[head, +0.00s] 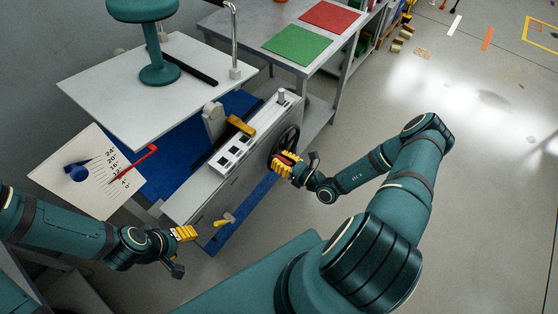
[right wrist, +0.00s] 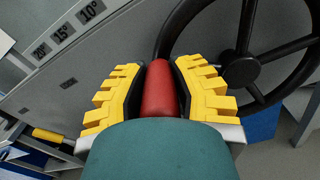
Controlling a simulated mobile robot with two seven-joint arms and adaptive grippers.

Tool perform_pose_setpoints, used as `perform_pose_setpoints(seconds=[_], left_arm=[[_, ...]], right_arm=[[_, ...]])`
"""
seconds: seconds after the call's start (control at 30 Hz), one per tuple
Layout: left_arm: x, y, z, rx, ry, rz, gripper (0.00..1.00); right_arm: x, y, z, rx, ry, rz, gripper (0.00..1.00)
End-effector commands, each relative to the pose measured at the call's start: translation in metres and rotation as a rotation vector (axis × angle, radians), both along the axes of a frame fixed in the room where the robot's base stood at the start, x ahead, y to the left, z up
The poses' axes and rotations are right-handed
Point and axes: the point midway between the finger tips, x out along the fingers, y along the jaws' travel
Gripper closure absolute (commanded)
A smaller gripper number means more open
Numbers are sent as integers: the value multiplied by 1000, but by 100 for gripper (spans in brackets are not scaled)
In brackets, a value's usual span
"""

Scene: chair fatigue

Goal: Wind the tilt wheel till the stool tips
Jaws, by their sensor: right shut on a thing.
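The black tilt wheel (head: 291,138) is on the right end of the grey machine housing; its rim and hub (right wrist: 240,69) show in the right wrist view. My right gripper (head: 283,160) is shut on the wheel's red handle (right wrist: 160,90), with yellow fingers on both sides of it. The teal stool (head: 158,72) stands on the pale platform (head: 105,88); its seat top is cut off by the frame. A white angle scale (head: 95,160) has a red pointer (head: 135,164) lying across its marks. My left gripper (head: 184,233) hangs apart from the machine's front; its finger gap is unclear.
The housing top has a yellow lever (head: 240,125), and a yellow handle (head: 225,219) sits low on its front. Angle labels (right wrist: 64,30) show beside the wheel. A grey bench (head: 285,62) with green and red mats is behind. Open floor (head: 470,200) lies to the right.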

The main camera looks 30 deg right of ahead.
Motion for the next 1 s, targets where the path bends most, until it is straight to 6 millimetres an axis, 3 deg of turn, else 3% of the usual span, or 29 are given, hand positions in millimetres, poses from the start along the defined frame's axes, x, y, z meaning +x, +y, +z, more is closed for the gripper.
perform_pose_setpoints(seconds=[0.33,0.37,0.43,0.8,1.0], left_arm=[[0,0,1,0,1,0,44],[0,0,1,0,1,0,44],[0,0,1,0,1,0,44],[0,0,1,0,1,0,44],[0,0,1,0,1,0,44]], right_arm=[[1,-1,2,20,3,-2,100],[1,-1,2,19,3,-2,67],[1,-1,2,19,4,-1,42],[-2,-2,2,19,6,-1,42],[-25,-12,1,19,8,-3,42]])
